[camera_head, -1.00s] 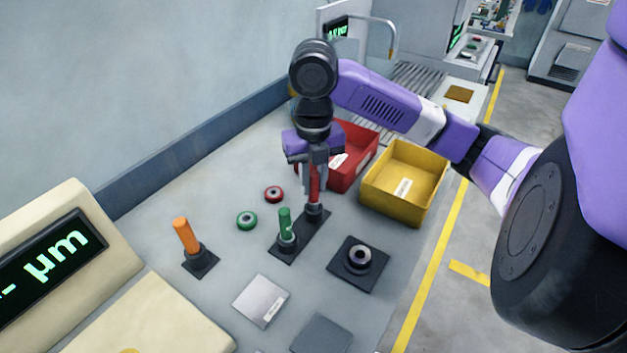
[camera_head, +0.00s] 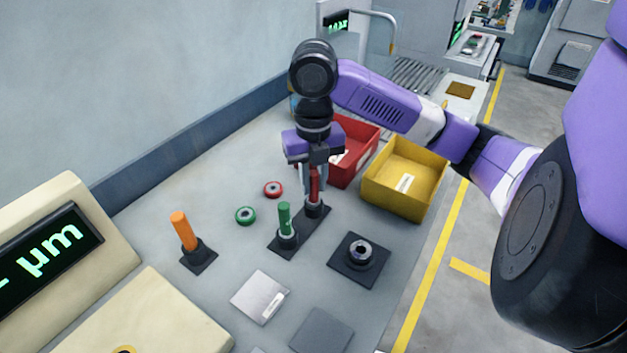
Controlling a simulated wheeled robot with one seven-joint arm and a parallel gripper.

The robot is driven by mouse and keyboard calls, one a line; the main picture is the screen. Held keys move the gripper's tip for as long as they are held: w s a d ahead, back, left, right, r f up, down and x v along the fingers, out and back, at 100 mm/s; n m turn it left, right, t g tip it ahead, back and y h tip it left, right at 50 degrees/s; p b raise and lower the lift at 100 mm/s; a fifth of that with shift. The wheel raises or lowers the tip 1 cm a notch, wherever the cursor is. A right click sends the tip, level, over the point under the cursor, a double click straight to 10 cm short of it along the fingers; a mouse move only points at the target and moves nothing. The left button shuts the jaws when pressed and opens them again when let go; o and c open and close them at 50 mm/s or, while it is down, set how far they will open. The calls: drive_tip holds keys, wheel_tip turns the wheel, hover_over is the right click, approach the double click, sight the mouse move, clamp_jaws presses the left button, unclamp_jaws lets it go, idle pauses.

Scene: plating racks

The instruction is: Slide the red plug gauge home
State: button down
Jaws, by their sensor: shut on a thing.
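The red plug gauge (camera_head: 314,186) stands upright between the fingers of my gripper (camera_head: 314,190). My gripper points straight down and is shut on its handle. The plug's lower end is at the rear socket (camera_head: 314,209) of a black two-socket rack (camera_head: 301,239); how deep it sits in the socket cannot be told. A green plug gauge (camera_head: 285,217) stands upright in the front socket of the same rack, close to my gripper.
An orange plug (camera_head: 182,229) stands in its own base at left. Red (camera_head: 273,189) and green (camera_head: 245,215) rings lie nearby. A black plate with a metal ring (camera_head: 360,251) is at right. Red (camera_head: 358,148) and yellow (camera_head: 405,178) bins stand behind.

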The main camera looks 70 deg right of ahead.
drive_tip(key=shift+f, duration=0.25)
drive_tip(key=c, duration=1.2)
unclamp_jaws()
drive_tip(key=shift+o, duration=0.2)
drive_tip(key=shift+r, duration=0.1)
wheel_tip(320, 180, up, 8)
drive_tip(key=shift+f, duration=0.15)
